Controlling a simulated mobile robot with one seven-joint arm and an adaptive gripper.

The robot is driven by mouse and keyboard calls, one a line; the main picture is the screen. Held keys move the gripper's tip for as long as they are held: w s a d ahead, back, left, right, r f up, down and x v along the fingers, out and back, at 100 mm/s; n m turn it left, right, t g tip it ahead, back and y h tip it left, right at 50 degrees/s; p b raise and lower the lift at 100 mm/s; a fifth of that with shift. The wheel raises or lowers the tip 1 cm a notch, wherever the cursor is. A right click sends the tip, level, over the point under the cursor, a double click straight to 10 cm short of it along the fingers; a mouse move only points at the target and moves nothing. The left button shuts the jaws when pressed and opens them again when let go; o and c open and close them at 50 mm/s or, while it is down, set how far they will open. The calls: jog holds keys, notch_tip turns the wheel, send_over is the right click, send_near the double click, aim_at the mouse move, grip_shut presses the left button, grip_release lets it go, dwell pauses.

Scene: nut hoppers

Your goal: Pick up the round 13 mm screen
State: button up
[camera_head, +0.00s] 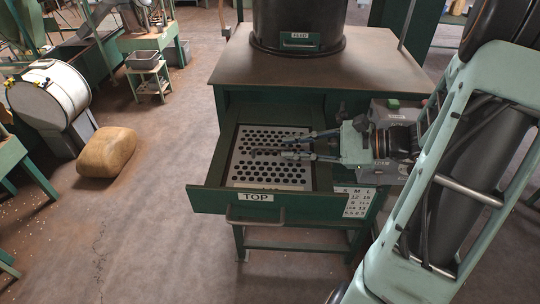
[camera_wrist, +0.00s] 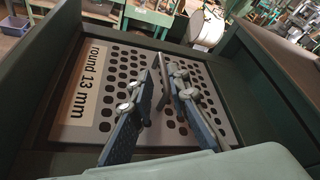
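The round 13 mm screen (camera_head: 240,172) is a pale metal plate with rows of round dark holes. It lies flat in the open green drawer marked TOP (camera_head: 204,199). My gripper (camera_head: 285,147) reaches in from the right, over the upper right part of the screen. In the wrist view my gripper (camera_wrist: 156,92) has its two fingers apart, with holes showing between them. The fingers hide some holes. I cannot tell whether the fingertips touch the plate.
The drawer's green walls surround the screen, and its front has a handle (camera_head: 255,222). A brown tabletop (camera_head: 235,68) with a black FEED drum (camera_head: 300,20) stands behind. A size chart (camera_head: 355,201) is at the right. A tan sack (camera_head: 106,151) lies on the floor at left.

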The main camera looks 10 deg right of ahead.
aim_at(274, 147)
jog(key=p+x, duration=0.1)
jog(key=x, duration=0.5)
jog(key=shift+w+f, duration=0.25)
jog(key=shift+w, duration=0.1)
grip_shut()
